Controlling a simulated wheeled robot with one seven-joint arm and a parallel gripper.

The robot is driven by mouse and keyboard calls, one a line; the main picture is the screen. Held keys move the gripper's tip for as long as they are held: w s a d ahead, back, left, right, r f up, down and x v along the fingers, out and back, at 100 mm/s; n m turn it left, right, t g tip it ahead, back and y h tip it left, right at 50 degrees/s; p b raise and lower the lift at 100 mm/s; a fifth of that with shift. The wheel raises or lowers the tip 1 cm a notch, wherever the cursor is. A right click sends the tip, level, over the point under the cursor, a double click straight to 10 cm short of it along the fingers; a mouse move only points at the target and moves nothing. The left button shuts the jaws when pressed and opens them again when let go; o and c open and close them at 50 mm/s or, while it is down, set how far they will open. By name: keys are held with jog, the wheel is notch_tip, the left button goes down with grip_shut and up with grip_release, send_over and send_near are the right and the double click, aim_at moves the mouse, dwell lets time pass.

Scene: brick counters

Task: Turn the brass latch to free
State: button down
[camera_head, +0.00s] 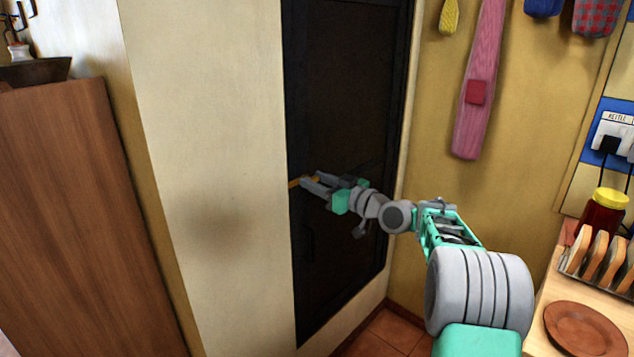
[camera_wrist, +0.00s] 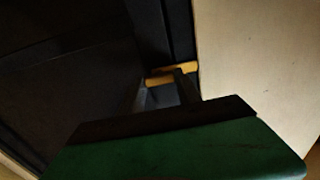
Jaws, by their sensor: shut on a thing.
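The brass latch (camera_head: 294,184) is a small yellow bar at the left edge of a tall dark door (camera_head: 345,90). It lies close to level, partly hidden by my fingers. My gripper (camera_head: 310,183) reaches it from the right, and its fingers are shut on the latch. In the wrist view the latch (camera_wrist: 160,80) shows as a yellow bar running across the tip of my gripper (camera_wrist: 172,85), close to the pale door frame. The wrist view is dark, so the exact finger contact is hard to see.
A cream wall (camera_head: 215,150) stands left of the door, with a wooden cabinet (camera_head: 75,220) farther left. A counter (camera_head: 540,338) at right holds a brown plate (camera_head: 583,330), a toast rack and a jar.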

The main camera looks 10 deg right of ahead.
jog(key=shift+m, duration=0.4)
jog(key=m+p, duration=0.2)
jog(key=m, duration=0.1)
jog(key=shift+m, duration=0.3)
jog(key=m+p, duration=0.3)
jog(key=m, duration=0.1)
jog(key=shift+d+r+m, duration=0.1)
jog(key=shift+m, duration=0.2)
jog(key=m+p, duration=0.3)
jog(key=m, duration=0.1)
jog(key=shift+w+m, duration=0.1)
jog(key=shift+m, duration=0.2)
jog(key=m+p, duration=0.3)
jog(key=m, duration=0.1)
jog(key=shift+f, duration=0.25)
jog(key=shift+f+m, duration=0.1)
jog(key=shift+m, duration=0.2)
jog(key=c, duration=0.8)
grip_release()
jog(key=shift+c, duration=0.2)
